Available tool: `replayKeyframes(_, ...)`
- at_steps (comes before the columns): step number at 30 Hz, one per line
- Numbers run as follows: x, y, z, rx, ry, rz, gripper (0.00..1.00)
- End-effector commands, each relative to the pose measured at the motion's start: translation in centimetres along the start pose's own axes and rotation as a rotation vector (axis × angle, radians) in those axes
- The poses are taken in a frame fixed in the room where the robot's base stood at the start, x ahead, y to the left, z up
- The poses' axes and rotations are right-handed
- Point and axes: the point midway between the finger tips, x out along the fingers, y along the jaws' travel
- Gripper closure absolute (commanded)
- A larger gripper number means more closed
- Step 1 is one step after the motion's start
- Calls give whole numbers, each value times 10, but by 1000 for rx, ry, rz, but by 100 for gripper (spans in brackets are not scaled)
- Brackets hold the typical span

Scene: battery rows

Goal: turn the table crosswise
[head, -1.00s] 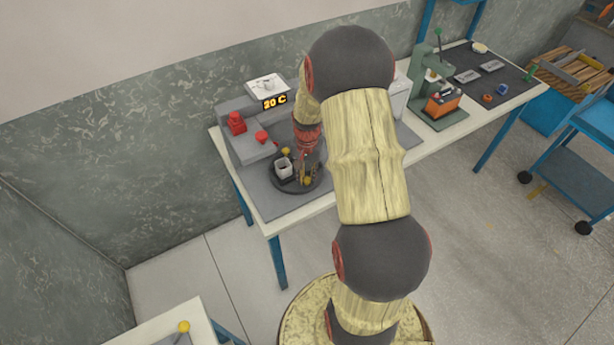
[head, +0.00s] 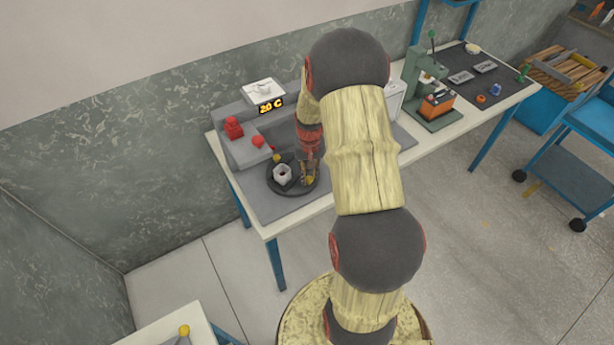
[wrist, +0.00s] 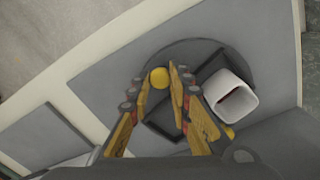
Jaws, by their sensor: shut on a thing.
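The table is a round dark turntable (head: 289,191) on the bench, also in the wrist view (wrist: 187,52). A far yellow knob (head: 277,158) shows at its rim, and a near yellow knob (head: 310,181) is by my gripper (head: 307,177). A white square cup (head: 282,174) stands on the turntable, and the wrist view shows its open top (wrist: 235,97). In the wrist view my gripper (wrist: 161,82) has its fingers around a yellow knob (wrist: 158,77). The fingers partly hide the turntable.
A grey machine with red knobs (head: 234,128) and a "20 C" display (head: 271,106) stands behind the turntable. A green press (head: 428,95) stands farther right on the bench. A blue cart (head: 570,170) is at the right. Open floor lies in front of the bench.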

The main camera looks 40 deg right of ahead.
Motion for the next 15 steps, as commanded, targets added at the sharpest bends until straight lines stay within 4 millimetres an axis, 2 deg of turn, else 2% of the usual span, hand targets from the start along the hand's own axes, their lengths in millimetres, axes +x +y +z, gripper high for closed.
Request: replayKeyframes(15, -1, 8, -11, -166, 3, 0, 100)
